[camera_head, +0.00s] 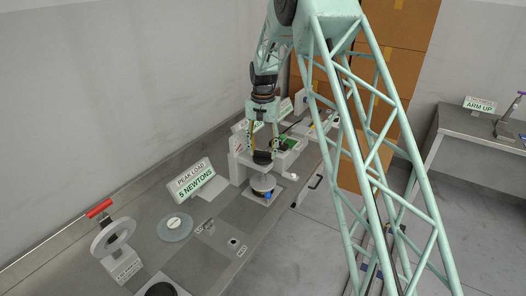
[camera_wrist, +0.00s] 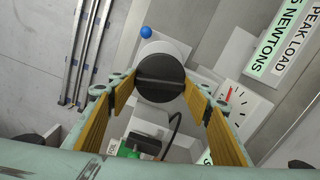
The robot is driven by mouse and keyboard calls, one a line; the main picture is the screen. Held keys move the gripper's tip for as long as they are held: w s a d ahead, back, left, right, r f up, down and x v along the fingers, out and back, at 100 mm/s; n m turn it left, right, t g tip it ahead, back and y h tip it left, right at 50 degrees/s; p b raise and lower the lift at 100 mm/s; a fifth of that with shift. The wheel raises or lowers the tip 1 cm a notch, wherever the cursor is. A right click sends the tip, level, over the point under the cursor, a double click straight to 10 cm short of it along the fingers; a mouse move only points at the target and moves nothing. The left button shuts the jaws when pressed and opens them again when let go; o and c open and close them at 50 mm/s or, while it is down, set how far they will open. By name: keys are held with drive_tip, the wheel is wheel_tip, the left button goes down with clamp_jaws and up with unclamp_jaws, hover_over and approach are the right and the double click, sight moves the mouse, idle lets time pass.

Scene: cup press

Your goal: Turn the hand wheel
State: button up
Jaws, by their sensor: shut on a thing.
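A black round hand wheel (camera_head: 262,157) sits at the top of the small white press on the bench. In the wrist view the wheel (camera_wrist: 161,72) shows as a dark disc with a bar across it, between my yellow-padded fingers. My gripper (camera_head: 263,147) points straight down at the wheel. In the wrist view the fingertips (camera_wrist: 159,84) are closed on its two sides. Under the wheel, a pale round part (camera_head: 263,183) stands on a light plate, with a blue ball (camera_head: 267,195) beside it. The blue ball (camera_wrist: 146,32) also shows in the wrist view.
A "PEAK LOAD 5 NEWTONS" sign (camera_head: 195,182) stands left of the press. A grey ring with a red handle (camera_head: 99,208) stands at the bench's left. A dial with a red mark (camera_wrist: 232,96) is beside the press. A second table (camera_head: 470,125) is at right.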

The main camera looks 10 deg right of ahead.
sight(263, 152)
drive_tip(key=o, duration=0.8)
drive_tip(key=shift+o, duration=0.2)
drive_tip(key=shift+r, duration=0.15)
wheel_tip(263, 152, up, 12)
idle(0.3)
